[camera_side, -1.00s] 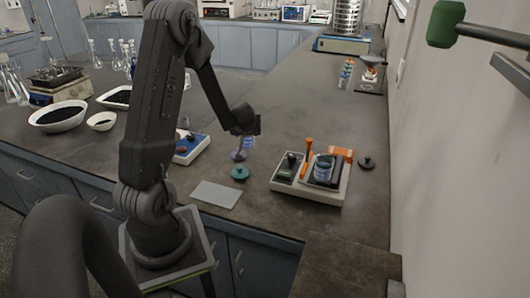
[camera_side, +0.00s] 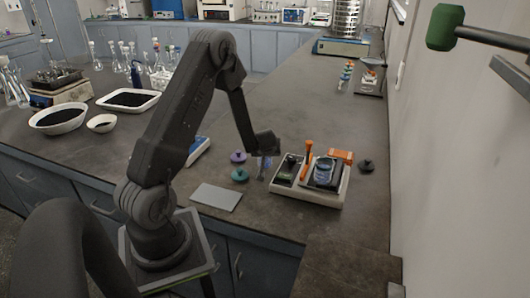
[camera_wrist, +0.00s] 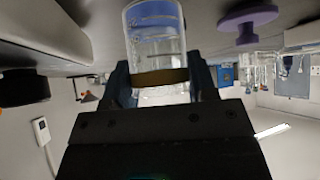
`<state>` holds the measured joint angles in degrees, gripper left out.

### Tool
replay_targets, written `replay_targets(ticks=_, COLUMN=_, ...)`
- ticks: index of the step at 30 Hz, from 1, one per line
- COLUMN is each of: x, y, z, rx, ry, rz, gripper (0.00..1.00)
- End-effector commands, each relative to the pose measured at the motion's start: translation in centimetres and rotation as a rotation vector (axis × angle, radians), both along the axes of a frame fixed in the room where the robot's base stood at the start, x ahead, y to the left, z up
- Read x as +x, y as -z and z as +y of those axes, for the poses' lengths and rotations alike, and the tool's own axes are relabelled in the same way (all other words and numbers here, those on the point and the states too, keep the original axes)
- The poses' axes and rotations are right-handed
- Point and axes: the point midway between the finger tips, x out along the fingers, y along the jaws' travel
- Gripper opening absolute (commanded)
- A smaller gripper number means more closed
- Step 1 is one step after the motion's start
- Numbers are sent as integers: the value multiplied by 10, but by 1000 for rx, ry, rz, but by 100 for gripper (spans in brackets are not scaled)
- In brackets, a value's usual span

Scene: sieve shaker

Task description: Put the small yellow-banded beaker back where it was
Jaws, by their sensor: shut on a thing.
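My gripper (camera_wrist: 162,88) is shut on the yellow-banded beaker (camera_wrist: 157,35), a clear glass vessel with a dark yellow band between the jaws. In the side view my gripper (camera_side: 264,153) is above the counter, just left of the white-framed device. The beaker (camera_side: 263,168) hangs below it, small and partly hidden; I cannot tell whether its base touches the counter. Another glass beaker (camera_side: 323,170) stands on the dark plate at the right of the device (camera_side: 310,197).
A teal knobbed piece (camera_side: 240,175) and a purple one (camera_side: 238,157) lie left of the gripper. A grey flat plate (camera_side: 216,197) lies nearer the front. An orange upright handle (camera_side: 308,157) stands on the device. A black knobbed piece (camera_side: 366,166) lies to its right.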

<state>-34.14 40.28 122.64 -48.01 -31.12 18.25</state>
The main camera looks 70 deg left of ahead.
Motion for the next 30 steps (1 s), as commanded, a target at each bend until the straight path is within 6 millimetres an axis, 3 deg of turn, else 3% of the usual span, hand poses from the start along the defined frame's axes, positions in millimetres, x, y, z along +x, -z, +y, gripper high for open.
replay_targets(ticks=6, x=0, y=4, z=0, rx=-1, ry=-1, rz=1, gripper=26)
replay_targets(ticks=7, x=0, y=4, z=0, rx=-1, ry=-1, rz=1, gripper=53)
replay_targets(ticks=15, x=0, y=3, z=0, rx=-1, ry=0, rz=0, gripper=78)
replay_targets(ticks=23, x=0, y=1, z=0, rx=0, ry=0, rz=0, gripper=78)
replay_targets(ticks=30, x=-7, y=-22, z=-19, rx=0, ry=2, rz=-2, gripper=78)
